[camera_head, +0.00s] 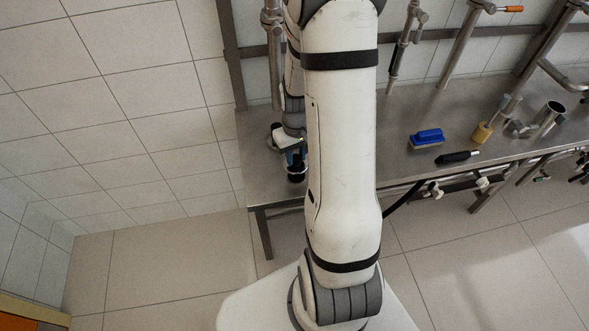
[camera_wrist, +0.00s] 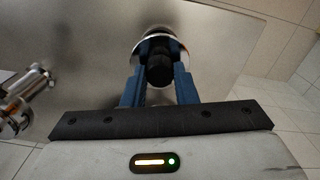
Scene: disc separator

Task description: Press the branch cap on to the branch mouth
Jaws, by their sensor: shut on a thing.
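My gripper (camera_wrist: 160,46) has its two blue fingers closed on a dark round piece (camera_wrist: 159,71), which I take to be the branch cap. Behind it in the wrist view is a shiny round steel rim (camera_wrist: 137,50), partly hidden by the fingers. I cannot tell whether the rim belongs to the held piece or is a separate mouth. In the head view my gripper (camera_head: 296,157) is at the left end of the steel table, with a dark piece (camera_head: 296,176) at its fingertips near the front edge. I cannot make out the branch mouth for certain.
The steel table (camera_head: 400,150) runs right. On it are a blue brush (camera_head: 428,137), a black-handled tool (camera_head: 457,157), a yellow-ended piece (camera_head: 483,132) and an open steel cylinder (camera_head: 553,110). Steel fittings (camera_wrist: 22,94) show left in the wrist view. Pipes stand behind.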

